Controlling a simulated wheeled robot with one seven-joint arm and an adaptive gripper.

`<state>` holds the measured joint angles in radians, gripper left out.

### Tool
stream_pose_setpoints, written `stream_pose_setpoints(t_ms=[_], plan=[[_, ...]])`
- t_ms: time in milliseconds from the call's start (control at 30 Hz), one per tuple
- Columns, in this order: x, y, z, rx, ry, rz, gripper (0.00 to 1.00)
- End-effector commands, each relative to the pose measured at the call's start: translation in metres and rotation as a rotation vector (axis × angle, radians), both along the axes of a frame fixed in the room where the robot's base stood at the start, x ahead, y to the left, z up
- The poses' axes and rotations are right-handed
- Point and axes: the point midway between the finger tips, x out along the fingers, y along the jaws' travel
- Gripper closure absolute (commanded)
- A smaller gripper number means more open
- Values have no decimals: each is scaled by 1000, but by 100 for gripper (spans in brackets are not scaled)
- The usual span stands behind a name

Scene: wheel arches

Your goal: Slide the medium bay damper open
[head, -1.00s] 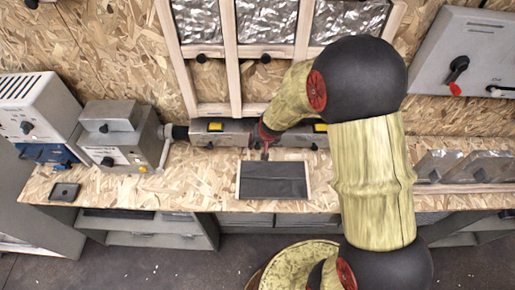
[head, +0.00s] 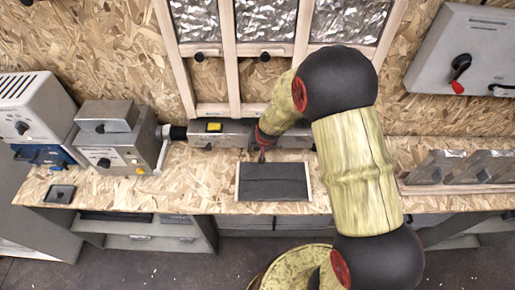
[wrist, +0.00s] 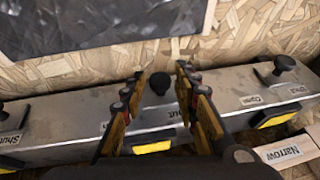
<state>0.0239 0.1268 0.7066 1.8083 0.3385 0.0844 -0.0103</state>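A long grey metal duct (head: 228,133) runs along the back of the bench against the wall. In the wrist view the duct (wrist: 65,120) carries black knobs and yellow patches. A black knob (wrist: 160,83) stands at its middle, seen between the fingertips of my gripper (wrist: 159,82). The fingers are apart, one on each side of the knob in the picture; contact cannot be told. A label below this knob is partly hidden by a finger. In the head view my gripper (head: 259,153) is at the duct's front, above a dark panel. No label reading medium is legible.
Another knob (wrist: 283,65) is at right, between Open and Shut labels, above a Narrow card (wrist: 288,153). The dark panel (head: 273,182) lies on the bench. Grey machines (head: 115,140) stand at left, and metal blocks (head: 455,167) at right. Foil-covered windows (head: 266,22) are above.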

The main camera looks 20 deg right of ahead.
Motion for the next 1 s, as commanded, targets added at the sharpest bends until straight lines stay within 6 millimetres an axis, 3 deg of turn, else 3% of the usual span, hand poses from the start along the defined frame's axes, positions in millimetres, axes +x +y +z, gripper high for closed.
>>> stream_pose_setpoints(t_ms=[500,1000], plan=[[0,0,0,0,0,0,100],[0,-1,0,0,-1,-1,100]])
